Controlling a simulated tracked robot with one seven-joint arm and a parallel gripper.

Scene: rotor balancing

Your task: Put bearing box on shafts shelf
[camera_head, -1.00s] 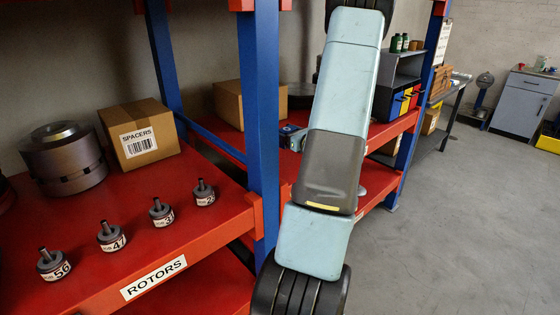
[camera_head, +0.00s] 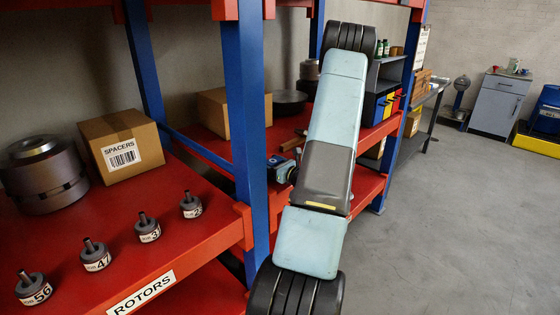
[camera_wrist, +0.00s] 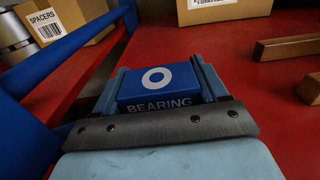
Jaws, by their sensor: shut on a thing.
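The bearing box (camera_wrist: 157,82) is blue with a white ring and the word BEARING. My gripper (camera_wrist: 160,78) is shut on it, one finger on each side. In the head view my gripper (camera_head: 281,168) shows small, left of my arm, with the box (camera_head: 275,160) partly visible. It is over the red shelf (camera_head: 205,150) beyond the blue post. I cannot tell whether the box touches the shelf. No SHAFTS label is readable; my arm covers much of that shelf's front.
A cardboard box (camera_head: 234,113) stands behind my gripper. Wooden supports (camera_wrist: 288,47) lie to its right. The blue post (camera_head: 245,120) rises close on the left. The left shelf holds a SPACERS box (camera_head: 122,147) and several small numbered rotors (camera_head: 149,228).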

